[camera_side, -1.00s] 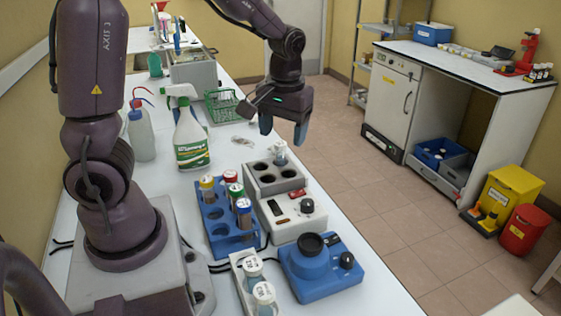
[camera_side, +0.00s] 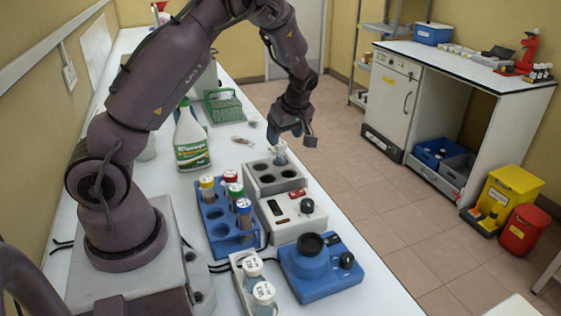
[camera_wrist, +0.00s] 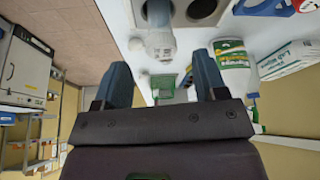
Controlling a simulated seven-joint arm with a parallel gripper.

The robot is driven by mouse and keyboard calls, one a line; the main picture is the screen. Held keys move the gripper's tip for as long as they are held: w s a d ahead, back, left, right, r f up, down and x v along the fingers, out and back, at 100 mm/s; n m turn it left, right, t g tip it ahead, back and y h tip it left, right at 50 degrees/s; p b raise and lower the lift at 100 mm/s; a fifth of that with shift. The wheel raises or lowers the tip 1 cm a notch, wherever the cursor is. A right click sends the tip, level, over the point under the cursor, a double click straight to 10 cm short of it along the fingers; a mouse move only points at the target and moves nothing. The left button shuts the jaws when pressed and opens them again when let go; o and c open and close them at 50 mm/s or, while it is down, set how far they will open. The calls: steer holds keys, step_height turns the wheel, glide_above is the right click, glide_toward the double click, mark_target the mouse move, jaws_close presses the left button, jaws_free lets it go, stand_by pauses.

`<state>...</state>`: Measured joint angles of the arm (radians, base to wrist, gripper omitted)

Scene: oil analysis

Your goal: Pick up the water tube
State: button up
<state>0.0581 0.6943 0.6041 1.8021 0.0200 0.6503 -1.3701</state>
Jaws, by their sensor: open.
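A clear tube with a pale cap (camera_side: 280,150) stands upright in a far-right hole of the grey block (camera_side: 262,190). I cannot read its label, so I cannot confirm that it is the water tube. My gripper (camera_side: 285,133) is open just above and behind this tube, with blue fingers. In the wrist view the tube (camera_wrist: 160,42) lies beyond the open fingertips (camera_wrist: 162,68), in line with the gap between them and seemingly not touched. Two other pale-capped tubes (camera_side: 253,266) stand in a white rack at the front.
A blue rack (camera_side: 220,228) with several coloured-cap tubes stands left of the block. A blue device (camera_side: 320,270) sits in front. The block's other holes look empty.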

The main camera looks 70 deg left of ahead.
mark_target(281, 143)
steer(key=shift+x, duration=3.55)
steer(key=shift+d, duration=0.15)
steer(key=c, duration=1)
step_height(281, 143, up, 10)
